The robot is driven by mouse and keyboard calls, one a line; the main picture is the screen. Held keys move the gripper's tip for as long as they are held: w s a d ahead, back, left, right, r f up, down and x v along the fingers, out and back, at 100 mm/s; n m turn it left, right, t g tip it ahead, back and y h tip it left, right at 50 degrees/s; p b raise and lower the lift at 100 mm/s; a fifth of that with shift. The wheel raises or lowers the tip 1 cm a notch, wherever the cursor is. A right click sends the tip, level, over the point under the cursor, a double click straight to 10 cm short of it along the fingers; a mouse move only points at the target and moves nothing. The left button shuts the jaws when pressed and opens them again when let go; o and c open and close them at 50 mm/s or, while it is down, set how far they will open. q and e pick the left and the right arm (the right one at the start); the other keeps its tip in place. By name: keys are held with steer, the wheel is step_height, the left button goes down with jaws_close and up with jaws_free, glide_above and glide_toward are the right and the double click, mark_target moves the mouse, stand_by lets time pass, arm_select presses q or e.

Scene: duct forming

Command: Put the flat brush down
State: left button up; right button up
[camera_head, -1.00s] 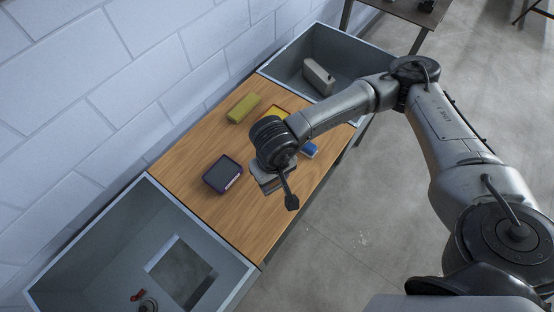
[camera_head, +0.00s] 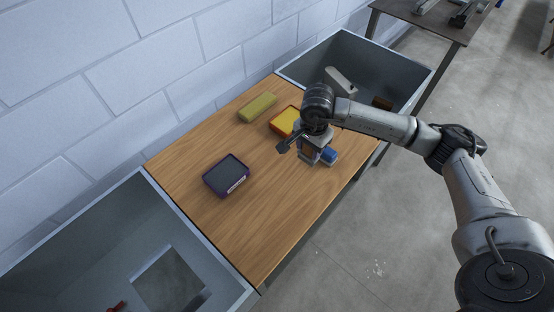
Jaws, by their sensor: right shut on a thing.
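My right gripper (camera_head: 311,156) is low over the right part of the wooden table, close to its front edge. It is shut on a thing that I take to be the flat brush. The gripper and wrist hide most of it; only a small brownish patch shows between the fingers. I cannot tell whether it touches the table. A blue object (camera_head: 329,157) is just right of the fingers. My left gripper is not in view.
On the wooden table (camera_head: 265,205) are a purple-rimmed dark pad (camera_head: 226,176), a yellow-green block (camera_head: 257,107) and a yellow-orange tray (camera_head: 284,121). Grey bins stand at the left (camera_head: 205,240) and right (camera_head: 405,57). The table's middle is clear.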

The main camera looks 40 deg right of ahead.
steer(key=shift+w+a+f, duration=0.5)
steer(key=shift+w+f, duration=1.3)
steer(key=shift+w+a+f, duration=0.45)
steer(key=shift+w+f, duration=1.3)
steer(key=shift+w, duration=0.05)
steer(key=shift+w+a+f, duration=0.5)
steer(key=shift+w+f, duration=1.3)
steer(key=shift+f, duration=0.15)
steer(key=o, duration=0.9)
